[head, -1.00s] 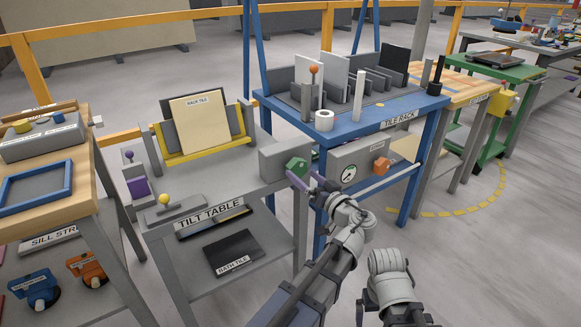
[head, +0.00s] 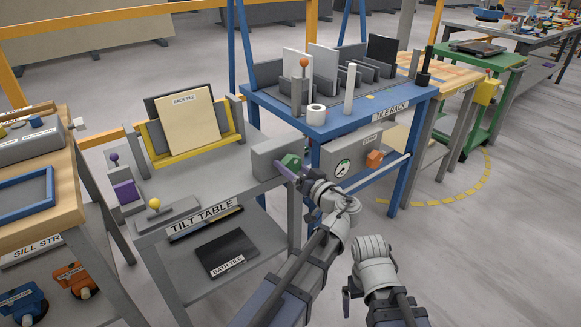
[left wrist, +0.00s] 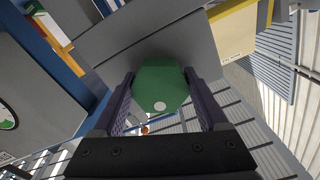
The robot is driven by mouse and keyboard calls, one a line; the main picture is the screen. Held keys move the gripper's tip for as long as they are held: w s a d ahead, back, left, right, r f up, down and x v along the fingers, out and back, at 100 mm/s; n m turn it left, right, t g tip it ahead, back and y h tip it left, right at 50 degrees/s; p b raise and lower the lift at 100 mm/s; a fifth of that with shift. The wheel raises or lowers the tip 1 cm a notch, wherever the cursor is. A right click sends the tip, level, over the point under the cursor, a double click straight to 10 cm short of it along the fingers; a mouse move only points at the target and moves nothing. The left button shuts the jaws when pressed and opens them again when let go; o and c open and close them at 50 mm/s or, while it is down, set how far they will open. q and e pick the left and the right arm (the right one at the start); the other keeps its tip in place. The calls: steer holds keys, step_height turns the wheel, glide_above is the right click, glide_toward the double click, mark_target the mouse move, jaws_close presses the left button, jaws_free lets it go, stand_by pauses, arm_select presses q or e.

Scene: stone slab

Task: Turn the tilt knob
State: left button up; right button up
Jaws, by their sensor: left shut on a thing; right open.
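The tilt table (head: 185,187) is a grey bench at the left centre of the head view. Its green faceted knob (head: 291,161) is on the grey box at the table's right end. My left gripper (head: 287,168) is shut on this knob. In the left wrist view the green knob (left wrist: 160,82) sits between the two dark purple fingers, with a white dot near its lower edge. A cream tile labelled RACK TILE (head: 194,122) leans in the table's yellow cradle (head: 153,140). My right gripper (head: 352,290) is low in the head view, away from the table, its fingers mostly hidden.
The blue tile rack (head: 345,128) stands right beside the knob, with a gauge (head: 342,168) and an orange knob (head: 374,158) on its front. Open floor lies at the right.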

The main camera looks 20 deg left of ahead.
arm_select(q)
steer(key=c, duration=0.5)
steer(key=shift+m, duration=2.7)
steer(key=o, duration=1.3)
